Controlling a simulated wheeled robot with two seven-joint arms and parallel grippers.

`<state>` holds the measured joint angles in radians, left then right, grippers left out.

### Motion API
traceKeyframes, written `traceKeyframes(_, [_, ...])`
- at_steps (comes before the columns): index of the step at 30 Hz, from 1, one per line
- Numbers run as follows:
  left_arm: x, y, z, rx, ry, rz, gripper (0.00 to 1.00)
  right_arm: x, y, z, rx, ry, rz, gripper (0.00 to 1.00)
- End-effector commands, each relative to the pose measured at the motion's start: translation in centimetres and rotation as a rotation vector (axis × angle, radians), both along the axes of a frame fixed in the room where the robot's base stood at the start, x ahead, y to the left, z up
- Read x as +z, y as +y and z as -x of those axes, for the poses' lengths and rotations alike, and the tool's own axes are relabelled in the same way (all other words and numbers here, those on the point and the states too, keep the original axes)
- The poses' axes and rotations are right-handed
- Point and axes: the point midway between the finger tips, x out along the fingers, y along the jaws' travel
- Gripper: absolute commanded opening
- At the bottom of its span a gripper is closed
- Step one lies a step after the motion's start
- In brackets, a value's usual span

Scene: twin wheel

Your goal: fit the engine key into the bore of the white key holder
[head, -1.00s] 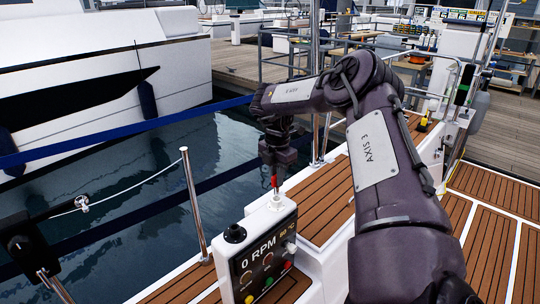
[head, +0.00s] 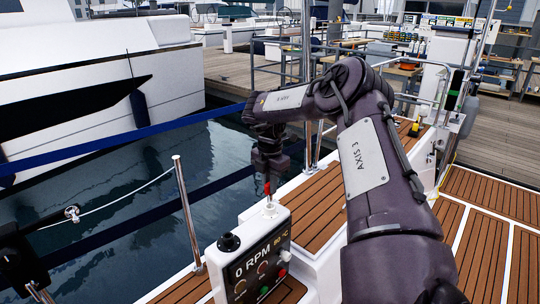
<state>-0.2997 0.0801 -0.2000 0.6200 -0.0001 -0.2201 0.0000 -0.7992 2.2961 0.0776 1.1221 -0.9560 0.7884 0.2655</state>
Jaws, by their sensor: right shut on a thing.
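The engine key (head: 267,188) shows as a small red piece below my right gripper (head: 267,177). My right gripper is shut on it and points down over the control panel. The white key holder (head: 270,208) is a small raised white part on top of the panel, directly under the key. The key's lower end is at or just above the holder; I cannot tell whether it is inside the bore. The bore itself is not visible at this size.
The control panel (head: 257,262) reads "0 RPM" and has several coloured buttons and a black knob (head: 229,242) on top. A metal post (head: 186,212) with a white line stands to its left, by the water. Teak deck (head: 315,205) lies behind and to the right.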

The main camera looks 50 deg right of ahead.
Motion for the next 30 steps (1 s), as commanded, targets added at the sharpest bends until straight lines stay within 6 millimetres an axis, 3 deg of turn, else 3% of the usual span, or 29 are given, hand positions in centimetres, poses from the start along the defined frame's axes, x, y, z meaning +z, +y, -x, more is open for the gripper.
traceKeyframes(30, [-1.1,0.0,0.0,0.000,0.000,0.000,0.50,-1.2,0.0,0.0,0.000,0.000,0.000,0.00])
